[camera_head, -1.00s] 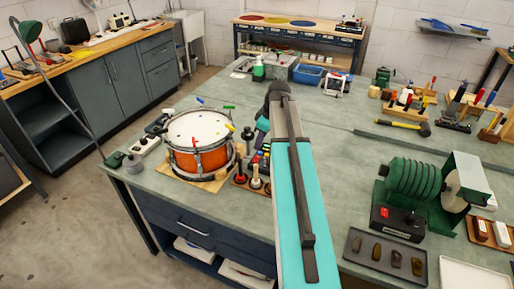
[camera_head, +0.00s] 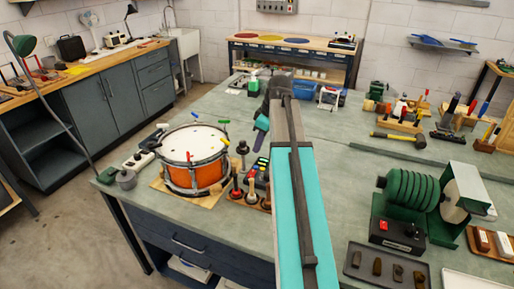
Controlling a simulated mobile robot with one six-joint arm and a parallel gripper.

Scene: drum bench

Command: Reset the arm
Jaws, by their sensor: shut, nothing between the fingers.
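My arm reaches up from the bottom of the head view and bends down at its dark far end. My gripper (camera_head: 259,142) hangs there, just left of the arm and above the bench, to the right of the drum. It looks shut, with nothing seen in it; its fingertips are small and dark in this view. The orange snare drum (camera_head: 193,175) with a white head stands on a tan board at the bench's left part. Several small coloured pieces lie on or at its rim. My gripper is apart from the drum.
A rack of dark-handled tools (camera_head: 250,184) stands between the drum and my arm. A green grinding machine (camera_head: 412,200) and a tray (camera_head: 386,268) are at the right. A yellow-headed hammer (camera_head: 398,138) and tool blocks lie farther back. The bench is clear right of the arm's middle.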

